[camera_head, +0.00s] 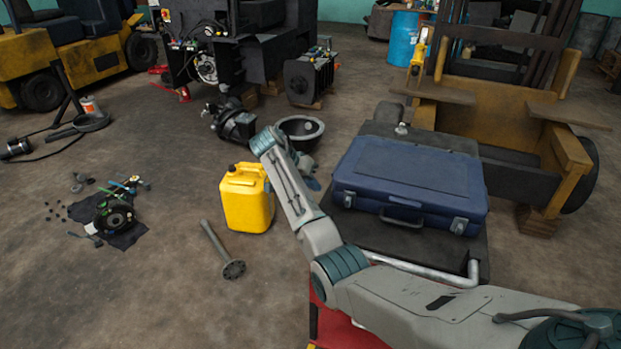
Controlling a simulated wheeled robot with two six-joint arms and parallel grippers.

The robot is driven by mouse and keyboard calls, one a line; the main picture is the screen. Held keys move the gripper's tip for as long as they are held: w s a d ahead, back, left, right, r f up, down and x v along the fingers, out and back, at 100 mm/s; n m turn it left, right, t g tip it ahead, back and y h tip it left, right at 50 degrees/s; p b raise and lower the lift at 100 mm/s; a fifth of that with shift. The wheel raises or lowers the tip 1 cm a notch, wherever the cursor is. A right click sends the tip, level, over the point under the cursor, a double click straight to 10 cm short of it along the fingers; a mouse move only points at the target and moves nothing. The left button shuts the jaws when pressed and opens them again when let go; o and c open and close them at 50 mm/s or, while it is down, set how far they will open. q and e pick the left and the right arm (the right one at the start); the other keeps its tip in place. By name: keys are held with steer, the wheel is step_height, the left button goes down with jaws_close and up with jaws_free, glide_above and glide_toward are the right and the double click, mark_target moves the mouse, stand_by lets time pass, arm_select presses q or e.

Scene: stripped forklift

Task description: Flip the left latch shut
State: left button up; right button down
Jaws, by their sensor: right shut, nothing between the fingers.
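A closed dark-blue case (410,180) lies on a dark cart top, its front with the handle (401,219) facing me. The left latch (348,199) is a small pale metal piece near the front left corner. The right latch (459,226) is a similar piece near the front right corner. Whether either is flipped shut is too small to tell. My right arm comes in from the lower right and bends back at the wrist. My right gripper (312,183) is partly hidden behind the forearm, left of the case and apart from the left latch. It is shut and empty. My left gripper is out of view.
The dark cart top (374,243) has a metal push bar (425,272) at its near side. A yellow jerrycan (247,200) and a flanged shaft (222,250) are on the floor to the left. The yellow forklift frame (480,105) stands behind the case.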

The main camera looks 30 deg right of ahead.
mark_target(348, 200)
steer(key=p+x, duration=0.1)
steer(key=x, duration=0.4)
steer(key=shift+d+f+p, duration=0.15)
steer(key=shift+d+p, duration=0.15)
steer(key=shift+d, duration=0.05)
steer(key=shift+s+d+r+p, duration=0.2)
steer(key=shift+s+d+p, duration=0.55)
steer(key=shift+s+p, duration=0.15)
steer(key=shift+s+d, duration=0.3)
steer(key=shift+s, duration=0.25)
steer(key=shift+s+f, duration=0.1)
steer(key=shift+f, duration=0.05)
steer(key=shift+d, duration=0.1)
